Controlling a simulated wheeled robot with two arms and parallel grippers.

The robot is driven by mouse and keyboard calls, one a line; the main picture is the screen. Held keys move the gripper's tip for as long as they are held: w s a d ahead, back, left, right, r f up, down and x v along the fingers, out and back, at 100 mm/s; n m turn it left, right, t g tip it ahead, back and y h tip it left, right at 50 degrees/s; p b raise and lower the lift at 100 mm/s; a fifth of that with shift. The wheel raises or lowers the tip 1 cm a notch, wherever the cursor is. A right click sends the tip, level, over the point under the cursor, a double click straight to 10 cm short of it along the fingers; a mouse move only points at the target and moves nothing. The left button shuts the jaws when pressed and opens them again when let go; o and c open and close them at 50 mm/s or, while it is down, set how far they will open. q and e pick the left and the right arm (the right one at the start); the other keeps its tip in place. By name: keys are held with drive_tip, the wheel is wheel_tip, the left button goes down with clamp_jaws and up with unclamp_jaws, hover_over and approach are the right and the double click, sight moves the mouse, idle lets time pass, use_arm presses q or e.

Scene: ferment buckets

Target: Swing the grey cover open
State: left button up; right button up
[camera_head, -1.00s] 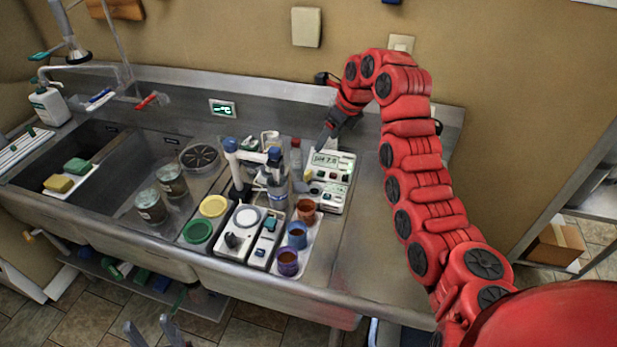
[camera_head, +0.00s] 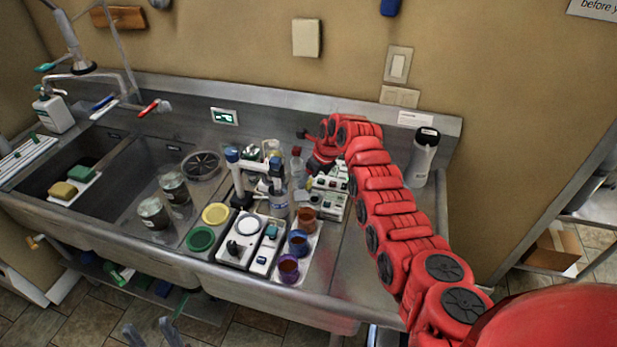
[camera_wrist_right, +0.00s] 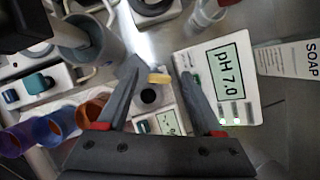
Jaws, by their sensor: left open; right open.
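I cannot clearly make out the grey cover. In the right wrist view a small yellow tab (camera_wrist_right: 158,78) shows between the fingertips of my right gripper (camera_wrist_right: 157,68), which is open; contact cannot be told. Below the tab are a black round knob (camera_wrist_right: 149,97) and a small device with a display (camera_wrist_right: 162,122). A white meter reading pH 7.0 (camera_wrist_right: 228,75) lies just right of the fingers. In the head view the devices (camera_head: 330,205) are partly hidden by my right arm. My left gripper (camera_head: 152,332) is open and empty at the bottom edge, low in front of the counter.
Brown, blue and purple cups (camera_head: 289,268) stand left of my right arm. A grey cup (camera_wrist_right: 88,45) is close to the left finger. A bottle (camera_head: 422,158) stands at the back right. Sink basins (camera_head: 110,200) are at left. The counter's right front is clear.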

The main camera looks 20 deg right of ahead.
drive_tip(key=shift+x, duration=0.8)
drive_tip(key=shift+s, duration=0.1)
clamp_jaws()
idle(0.9)
